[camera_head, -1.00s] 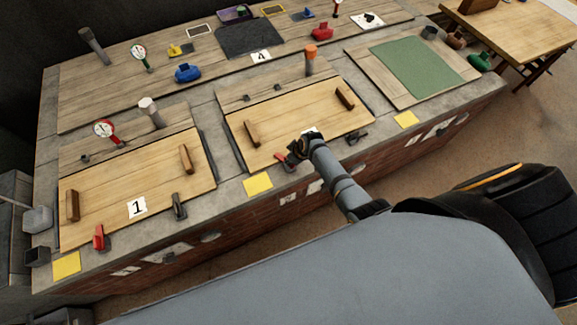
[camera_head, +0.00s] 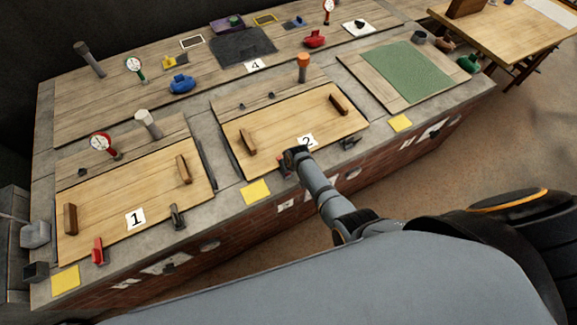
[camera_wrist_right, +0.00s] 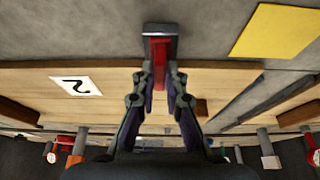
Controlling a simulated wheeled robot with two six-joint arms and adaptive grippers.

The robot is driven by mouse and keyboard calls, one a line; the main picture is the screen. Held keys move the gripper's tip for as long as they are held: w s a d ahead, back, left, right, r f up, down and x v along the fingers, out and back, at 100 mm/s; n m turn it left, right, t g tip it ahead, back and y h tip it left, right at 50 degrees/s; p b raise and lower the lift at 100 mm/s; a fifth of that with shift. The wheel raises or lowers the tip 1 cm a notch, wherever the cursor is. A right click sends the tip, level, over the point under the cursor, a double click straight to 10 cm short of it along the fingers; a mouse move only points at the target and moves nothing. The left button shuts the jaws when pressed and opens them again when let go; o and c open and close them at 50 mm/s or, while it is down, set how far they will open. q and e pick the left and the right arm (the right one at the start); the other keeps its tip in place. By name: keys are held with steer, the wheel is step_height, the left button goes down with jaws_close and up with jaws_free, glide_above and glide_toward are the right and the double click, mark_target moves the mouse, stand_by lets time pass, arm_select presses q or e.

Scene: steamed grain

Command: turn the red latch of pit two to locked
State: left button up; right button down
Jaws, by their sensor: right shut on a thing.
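The wooden lid of pit two (camera_head: 285,130) bears a "2" label (camera_head: 307,141) and lies flat in the middle of the counter. Its red latch (camera_head: 283,165) is at the lid's front edge, mostly hidden by my right gripper (camera_head: 291,159) in the head view. In the right wrist view the latch's red handle (camera_wrist_right: 160,62) runs from a dark block (camera_wrist_right: 160,29) on the concrete rim toward the lid, reaching over its edge. My right gripper (camera_wrist_right: 160,88) is shut on this handle, one finger on each side. My left gripper is not in view.
Pit one's lid (camera_head: 125,195) with its own red latch (camera_head: 98,250) is at left. A dark latch (camera_head: 350,143) sits right of my gripper. Yellow notes (camera_head: 256,191) lie on the front rim. A green mat (camera_head: 410,70) is at right.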

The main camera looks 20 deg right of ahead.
steer(key=c, duration=1.4)
jaws_free()
steer(key=v, duration=1.2)
steer(key=shift+w, duration=0.1)
